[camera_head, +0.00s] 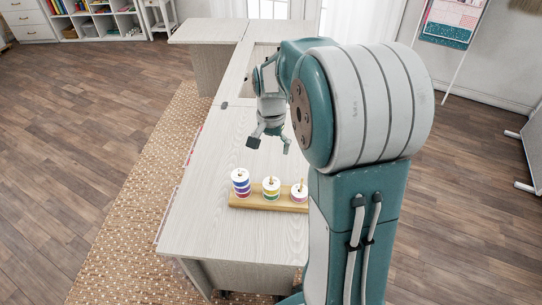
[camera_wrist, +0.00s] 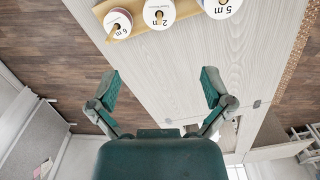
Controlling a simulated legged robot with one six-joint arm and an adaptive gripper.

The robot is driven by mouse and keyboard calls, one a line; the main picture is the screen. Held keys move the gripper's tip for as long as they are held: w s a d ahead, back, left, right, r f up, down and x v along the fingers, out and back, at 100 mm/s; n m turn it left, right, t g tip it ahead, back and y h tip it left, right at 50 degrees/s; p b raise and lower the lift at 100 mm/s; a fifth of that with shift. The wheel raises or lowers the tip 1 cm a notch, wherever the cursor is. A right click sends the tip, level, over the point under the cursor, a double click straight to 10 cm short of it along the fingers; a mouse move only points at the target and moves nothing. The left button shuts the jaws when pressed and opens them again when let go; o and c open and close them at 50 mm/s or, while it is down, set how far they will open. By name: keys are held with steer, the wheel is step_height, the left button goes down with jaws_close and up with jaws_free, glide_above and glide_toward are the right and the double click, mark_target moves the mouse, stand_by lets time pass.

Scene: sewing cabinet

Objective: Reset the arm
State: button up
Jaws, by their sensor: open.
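My gripper (camera_head: 269,143) is open and empty. It hangs in the air over the light wooden cabinet top (camera_head: 215,221), behind the spool rack as the head view shows it. In the wrist view my two fingers (camera_wrist: 161,90) are spread wide with bare tabletop and floor between and around them. My teal and white arm fills the right middle of the head view and hides part of the cabinet top and the rack's right end.
A wooden rack (camera_head: 248,203) holds a purple-and-blue-striped spool stack (camera_head: 240,183), a yellow-and-green one (camera_head: 271,188) and a pink-toned one (camera_head: 299,193). The wrist view shows their white tops, one a "5 m" spool (camera_wrist: 221,7). The left part of the cabinet top is clear.

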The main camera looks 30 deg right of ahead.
steer(key=shift+r, duration=0.1)
stand_by(0.5)
steer(key=s+a+r+n+t, duration=0.2)
steer(key=s+a+r+n, duration=0.3)
steer(key=s, duration=0.4)
steer(key=s+a+r+n+t, duration=0.3)
steer(key=s+a+r+n, duration=0.2)
steer(key=s, duration=0.5)
steer(key=a, duration=0.2)
steer(key=shift+a+r+t, duration=0.15)
steer(key=shift+a+t, duration=0.15)
steer(key=shift+a, duration=0.1)
